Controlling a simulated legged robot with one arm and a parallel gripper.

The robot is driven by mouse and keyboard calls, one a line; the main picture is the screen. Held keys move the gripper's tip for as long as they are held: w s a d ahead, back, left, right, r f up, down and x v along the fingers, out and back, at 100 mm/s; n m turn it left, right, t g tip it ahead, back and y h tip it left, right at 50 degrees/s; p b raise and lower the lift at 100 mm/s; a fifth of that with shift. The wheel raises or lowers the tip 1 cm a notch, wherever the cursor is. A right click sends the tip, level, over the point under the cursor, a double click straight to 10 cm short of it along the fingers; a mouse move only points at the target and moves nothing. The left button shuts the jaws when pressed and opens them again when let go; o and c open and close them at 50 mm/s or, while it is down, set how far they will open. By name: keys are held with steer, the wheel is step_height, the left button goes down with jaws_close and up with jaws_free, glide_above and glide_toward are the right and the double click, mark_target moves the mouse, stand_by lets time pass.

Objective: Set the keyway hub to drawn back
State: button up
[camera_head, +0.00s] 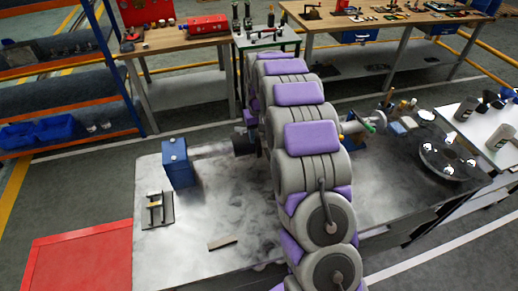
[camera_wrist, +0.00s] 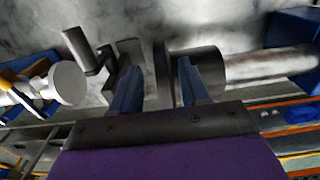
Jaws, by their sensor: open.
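My gripper (camera_wrist: 158,66) is open in the wrist view, its two blue fingers apart. A thin dark disc stands edge-on in the gap between them. A dark round hub (camera_wrist: 210,67) is just right of the right finger, on a pale shaft (camera_wrist: 275,62). I take this hub for the keyway hub, but I see no keyway. Whether the right finger touches it I cannot tell. In the head view the dark hub (camera_head: 242,143) shows left of my arm, which hides my gripper and the coupling's middle.
A dark bracket with a short cylinder (camera_wrist: 82,48) is left of the fingers, near a white round knob (camera_wrist: 68,82). In the head view a blue block (camera_head: 178,163) stands on the grey bench (camera_head: 205,215). Loose parts crowd the bench's right side.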

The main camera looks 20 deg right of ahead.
mark_target(259, 147)
step_height(259, 147, down, 7)
steer(key=shift+r+b, duration=0.1)
steer(key=shift+b, duration=0.25)
steer(key=shift+c, duration=0.3)
jaws_close()
